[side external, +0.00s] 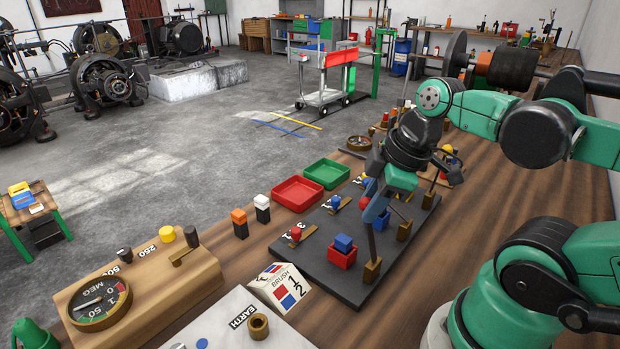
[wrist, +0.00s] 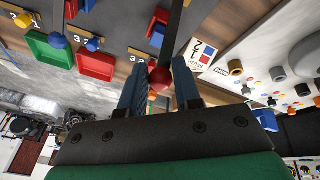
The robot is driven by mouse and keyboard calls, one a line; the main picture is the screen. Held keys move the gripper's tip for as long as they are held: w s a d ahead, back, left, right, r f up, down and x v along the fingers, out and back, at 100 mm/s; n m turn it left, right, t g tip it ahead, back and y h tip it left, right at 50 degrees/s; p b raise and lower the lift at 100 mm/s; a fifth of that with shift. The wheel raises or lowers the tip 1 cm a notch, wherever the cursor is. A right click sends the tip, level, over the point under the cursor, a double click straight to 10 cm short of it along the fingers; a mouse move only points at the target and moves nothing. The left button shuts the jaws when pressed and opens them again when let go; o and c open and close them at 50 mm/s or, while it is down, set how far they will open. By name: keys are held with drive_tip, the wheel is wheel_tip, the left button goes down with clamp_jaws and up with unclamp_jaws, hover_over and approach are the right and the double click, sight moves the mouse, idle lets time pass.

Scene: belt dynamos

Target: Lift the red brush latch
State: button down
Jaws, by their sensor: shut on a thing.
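The red brush latch shows in the wrist view as a dark lever with a red ball knob (wrist: 159,77) at its end. My gripper (wrist: 160,90) is shut on this knob, one blue finger on each side. In the side view my gripper (side external: 376,205) is over the dark board (side external: 318,267). The latch's dark lever (side external: 370,237) stands steeply up from a brass block (side external: 372,269) at the board's near edge. The knob is mostly hidden by the fingers there. A red box holding a blue block (side external: 343,243) sits beside the lever.
Red tray (side external: 297,194) and green tray (side external: 326,174) lie behind the board. Small levers with a red knob (side external: 295,233) and blue knobs stand on it. A brush card (side external: 279,288) and a wooden meter box (side external: 150,285) are nearer. More brass blocks stand along the board's right.

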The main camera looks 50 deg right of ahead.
drive_tip(key=shift+s+a+f, duration=0.1)
drive_tip(key=shift+a, duration=0.1)
drive_tip(key=c, duration=0.6)
unclamp_jaws()
wheel_tip(320, 180, up, 20)
drive_tip(key=shift+r, duration=0.1)
